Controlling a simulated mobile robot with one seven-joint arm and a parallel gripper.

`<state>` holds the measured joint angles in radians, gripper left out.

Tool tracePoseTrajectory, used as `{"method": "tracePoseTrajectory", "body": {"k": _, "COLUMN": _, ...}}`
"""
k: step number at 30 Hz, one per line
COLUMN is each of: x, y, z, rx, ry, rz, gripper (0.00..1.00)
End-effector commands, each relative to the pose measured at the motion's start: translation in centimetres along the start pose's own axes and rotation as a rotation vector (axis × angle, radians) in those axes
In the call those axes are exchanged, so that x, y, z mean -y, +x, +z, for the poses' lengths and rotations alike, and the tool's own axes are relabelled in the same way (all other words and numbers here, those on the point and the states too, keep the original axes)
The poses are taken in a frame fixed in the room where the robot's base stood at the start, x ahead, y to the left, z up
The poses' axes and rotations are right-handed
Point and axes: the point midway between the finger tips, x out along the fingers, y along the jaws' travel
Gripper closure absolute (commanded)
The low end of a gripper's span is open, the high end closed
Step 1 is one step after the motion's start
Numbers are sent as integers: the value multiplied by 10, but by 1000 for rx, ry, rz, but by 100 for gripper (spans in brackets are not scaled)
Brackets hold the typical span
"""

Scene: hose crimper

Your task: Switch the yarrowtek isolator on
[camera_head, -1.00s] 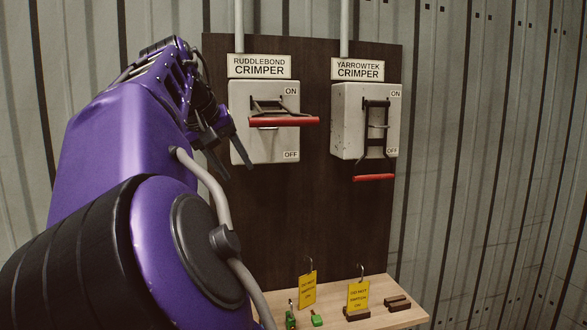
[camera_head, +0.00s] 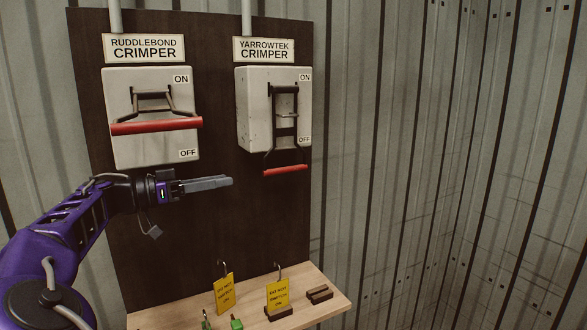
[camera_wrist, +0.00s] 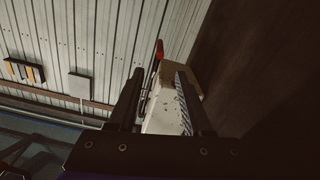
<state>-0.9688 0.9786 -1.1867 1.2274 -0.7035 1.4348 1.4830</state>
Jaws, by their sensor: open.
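The Yarrowtek isolator (camera_head: 255,112) is a white box on the dark board, under its Yarrowtek crimper label (camera_head: 264,50). Its dark lever frame points down, with the red handle (camera_head: 285,170) hanging below the box near the OFF mark. My gripper (camera_head: 230,182) is open and empty, below the Ruddlebond box and left of the red handle, pointing right. In the wrist view, a white box (camera_wrist: 168,108) and a red handle (camera_wrist: 160,49) show beyond my open fingers (camera_wrist: 158,76). This appears to be the Yarrowtek box, but no label shows there.
The Ruddlebond isolator (camera_head: 140,85) is to the left, its red handle (camera_head: 157,125) sticking out at mid-height. A wooden shelf (camera_head: 330,298) below holds yellow hooked tags (camera_head: 224,294), green padlocks (camera_head: 237,324) and dark blocks (camera_head: 319,294). Space right of the board is clear.

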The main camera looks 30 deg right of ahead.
Motion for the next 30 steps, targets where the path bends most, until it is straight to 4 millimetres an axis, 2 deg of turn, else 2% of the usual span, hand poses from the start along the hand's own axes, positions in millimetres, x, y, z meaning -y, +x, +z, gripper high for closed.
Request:
{"method": "tracePoseTrajectory", "body": {"k": 5, "x": -1, "y": 27, "z": 0, "rx": 3, "ry": -2, "rz": 4, "gripper": 50}}
{"method": "tracePoseTrajectory", "body": {"k": 15, "x": -2, "y": 103, "z": 0, "rx": 3, "ry": -2, "rz": 4, "gripper": 50}}
{"method": "tracePoseTrajectory", "body": {"k": 21, "x": -1, "y": 141, "z": 0, "rx": 3, "ry": -2, "rz": 2, "gripper": 50}}
{"method": "tracePoseTrajectory", "body": {"k": 25, "x": -1, "y": 158, "z": 0, "rx": 2, "ry": -2, "rz": 1, "gripper": 50}}
{"method": "tracePoseTrajectory", "body": {"k": 30, "x": 0, "y": 168, "z": 0, "rx": 2, "ry": -1, "rz": -1, "gripper": 50}}
